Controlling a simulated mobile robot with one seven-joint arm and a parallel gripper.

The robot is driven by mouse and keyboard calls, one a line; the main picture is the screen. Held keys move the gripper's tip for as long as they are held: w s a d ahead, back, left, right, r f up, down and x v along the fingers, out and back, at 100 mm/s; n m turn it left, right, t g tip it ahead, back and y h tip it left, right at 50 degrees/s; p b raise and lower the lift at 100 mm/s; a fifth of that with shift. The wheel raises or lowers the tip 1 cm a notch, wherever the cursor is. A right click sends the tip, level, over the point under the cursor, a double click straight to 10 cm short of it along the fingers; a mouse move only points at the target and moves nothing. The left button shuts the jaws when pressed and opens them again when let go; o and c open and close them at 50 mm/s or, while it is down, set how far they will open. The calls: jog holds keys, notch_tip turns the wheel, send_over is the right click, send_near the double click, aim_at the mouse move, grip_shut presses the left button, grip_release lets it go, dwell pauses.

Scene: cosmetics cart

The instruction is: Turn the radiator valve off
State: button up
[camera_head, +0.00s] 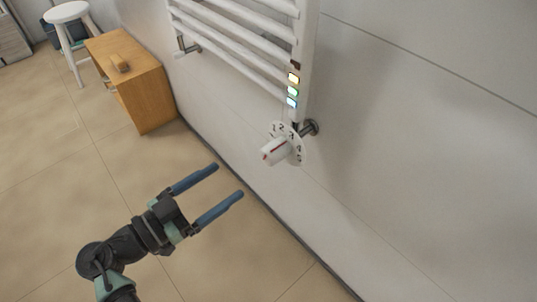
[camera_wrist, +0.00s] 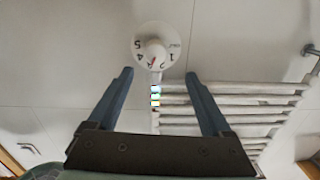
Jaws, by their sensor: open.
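The radiator valve (camera_head: 276,151) is a white knob with a red mark and a numbered white dial, at the lower end of the white towel radiator (camera_head: 308,45). In the wrist view the valve (camera_wrist: 155,47) appears upside down, beyond and between the fingertips. Its red mark points down near the 2 and a partly hidden number. My gripper (camera_head: 227,181) is open and empty, its blue fingers aimed up and right toward the valve, apart from it. In the wrist view my gripper (camera_wrist: 159,73) shows both fingers spread.
Three coloured labels or lights (camera_head: 292,91) sit on the radiator post above the valve. The tiled floor (camera_head: 60,185) around my arm is clear.

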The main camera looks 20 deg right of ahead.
aim_at(264, 159)
jog(key=shift+h, duration=0.3)
jog(key=b+x, duration=0.1)
jog(key=x, duration=0.7)
jog(key=b+x, duration=0.1)
jog(key=x, duration=0.3)
jog(key=shift+s+d+f+b, duration=0.15)
jog(key=shift+s+d+b, duration=0.1)
jog(key=shift+d+b, duration=0.15)
grip_shut()
